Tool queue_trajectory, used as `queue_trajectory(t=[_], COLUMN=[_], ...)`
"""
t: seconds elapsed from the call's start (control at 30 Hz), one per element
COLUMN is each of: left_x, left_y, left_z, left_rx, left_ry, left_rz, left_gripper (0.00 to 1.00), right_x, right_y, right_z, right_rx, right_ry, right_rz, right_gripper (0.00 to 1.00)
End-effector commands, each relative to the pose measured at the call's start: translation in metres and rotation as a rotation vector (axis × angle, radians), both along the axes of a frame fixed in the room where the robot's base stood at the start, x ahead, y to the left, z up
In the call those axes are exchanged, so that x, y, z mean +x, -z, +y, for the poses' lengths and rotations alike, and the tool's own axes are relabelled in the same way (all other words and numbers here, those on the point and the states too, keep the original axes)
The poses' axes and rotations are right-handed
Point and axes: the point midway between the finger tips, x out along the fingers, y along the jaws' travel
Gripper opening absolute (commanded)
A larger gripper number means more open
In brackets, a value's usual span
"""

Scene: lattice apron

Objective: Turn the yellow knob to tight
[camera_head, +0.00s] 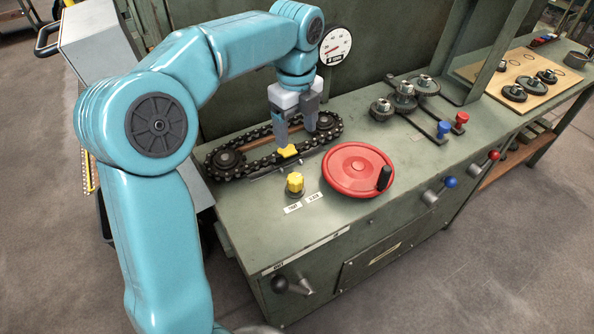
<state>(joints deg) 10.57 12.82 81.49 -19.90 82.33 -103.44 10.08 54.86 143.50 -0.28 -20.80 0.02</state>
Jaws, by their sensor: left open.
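A yellow knob (295,184) stands upright on the green bench top, in front of the chain drive. A second yellow piece (288,151) sits at the near run of the black chain (232,160), behind the knob. My left gripper (297,137) points down over the chain, behind and above the knob. Its fingers are apart with nothing between them, and one fingertip is close to the second yellow piece; contact is unclear. My right gripper is out of view.
A red handwheel (358,169) with a black handle is right of the knob. A dial gauge (335,46) stands behind the chain. Gears (404,95), blue and red levers (443,129), and a wooden board (541,75) are further right.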

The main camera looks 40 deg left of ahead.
Motion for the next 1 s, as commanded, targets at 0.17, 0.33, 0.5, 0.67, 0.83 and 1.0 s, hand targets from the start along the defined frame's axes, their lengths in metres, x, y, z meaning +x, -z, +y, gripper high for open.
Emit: queue_trajectory(t=[0.17,0.33,0.5,0.67,0.83,1.0], left_x=[-0.003,-0.003,-0.002,0.0,0.002,0.002], left_y=[0.043,0.084,0.12,0.141,0.149,0.149], left_z=[-0.002,-0.002,-0.002,-0.001,0.0,0.0], left_rx=[-0.002,-0.002,-0.001,-0.001,-0.001,-0.001], left_ry=[0.0,-0.002,-0.001,-0.001,-0.002,-0.002], left_rz=[0.005,0.005,0.004,0.002,0.001,0.0], left_gripper=[0.69,0.69,0.69,0.69,0.69,0.69], right_x=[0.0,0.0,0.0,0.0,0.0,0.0], right_y=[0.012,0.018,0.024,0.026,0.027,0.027], right_z=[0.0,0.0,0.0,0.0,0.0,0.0], right_rx=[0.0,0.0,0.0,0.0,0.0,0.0], right_ry=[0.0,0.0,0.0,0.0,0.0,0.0], right_rz=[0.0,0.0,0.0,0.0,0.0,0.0], right_gripper=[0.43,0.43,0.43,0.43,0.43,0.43])
